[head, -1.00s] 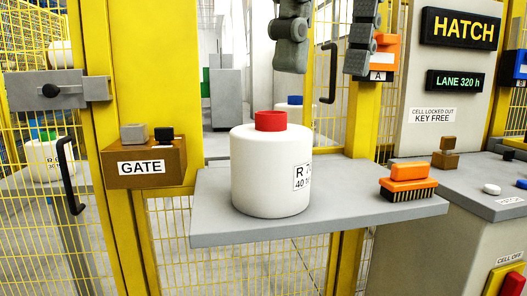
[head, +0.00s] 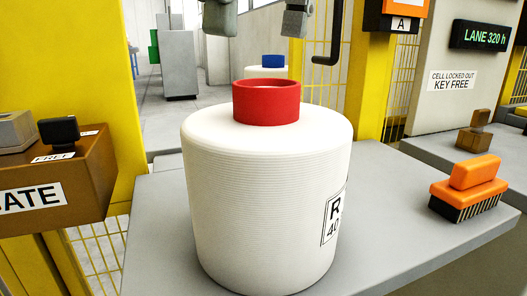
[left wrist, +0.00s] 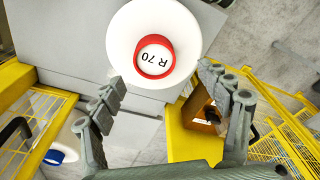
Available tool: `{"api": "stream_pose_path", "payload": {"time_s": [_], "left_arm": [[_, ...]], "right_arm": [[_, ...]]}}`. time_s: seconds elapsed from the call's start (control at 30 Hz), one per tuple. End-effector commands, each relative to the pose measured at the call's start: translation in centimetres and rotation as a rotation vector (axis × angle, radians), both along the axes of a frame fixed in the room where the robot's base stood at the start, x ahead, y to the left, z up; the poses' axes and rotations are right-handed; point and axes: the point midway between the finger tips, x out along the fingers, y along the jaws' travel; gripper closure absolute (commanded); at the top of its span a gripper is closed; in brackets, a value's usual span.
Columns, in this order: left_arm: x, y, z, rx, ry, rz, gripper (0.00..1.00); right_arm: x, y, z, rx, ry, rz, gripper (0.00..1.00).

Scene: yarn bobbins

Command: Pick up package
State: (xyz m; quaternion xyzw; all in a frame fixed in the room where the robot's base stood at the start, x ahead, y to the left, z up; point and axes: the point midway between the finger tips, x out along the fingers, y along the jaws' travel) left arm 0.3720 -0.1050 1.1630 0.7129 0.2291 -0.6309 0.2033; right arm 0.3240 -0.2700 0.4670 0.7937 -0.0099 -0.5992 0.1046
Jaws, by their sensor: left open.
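The package is a white yarn bobbin (head: 265,190) with a red core (head: 266,102) sticking up from its top. It stands upright on a grey shelf (head: 400,190), with a label starting "R" on its right side. In the left wrist view the bobbin (left wrist: 122,35) is seen from above, and "R 70" shows inside its red core (left wrist: 170,42). My left gripper (head: 257,22) is open and empty at the top edge of the head view, above and apart from the bobbin. In the left wrist view the gripper's (left wrist: 161,80) fingers spread to either side below the core. My right gripper is not in view.
An orange brush (head: 468,188) lies on the shelf's right side. A brown GATE box (head: 85,180) stands at the left. Yellow posts (head: 350,75) flank the opening. Another bobbin with a blue core (head: 273,61) stands behind. A grey counter with a brown stamp (head: 474,138) is at right.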

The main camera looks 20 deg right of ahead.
Motion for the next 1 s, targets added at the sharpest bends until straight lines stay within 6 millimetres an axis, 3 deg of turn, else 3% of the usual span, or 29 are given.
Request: {"api": "stream_pose_path", "payload": {"time_s": [0.33, 0.67, 1.0], "left_arm": [[0.3, -0.5, -4.7, 0.001, 0.0, 0.0, 0.23], [0.4, -0.5, -5.2, 0.0, 0.001, 0.001, 0.25], [0.4, -0.5, -5.2, 0.0, 0.0, 0.001, 0.67]], "right_arm": [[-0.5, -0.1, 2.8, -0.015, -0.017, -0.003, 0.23], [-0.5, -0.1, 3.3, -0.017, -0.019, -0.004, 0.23], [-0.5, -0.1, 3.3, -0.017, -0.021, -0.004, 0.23]]}}
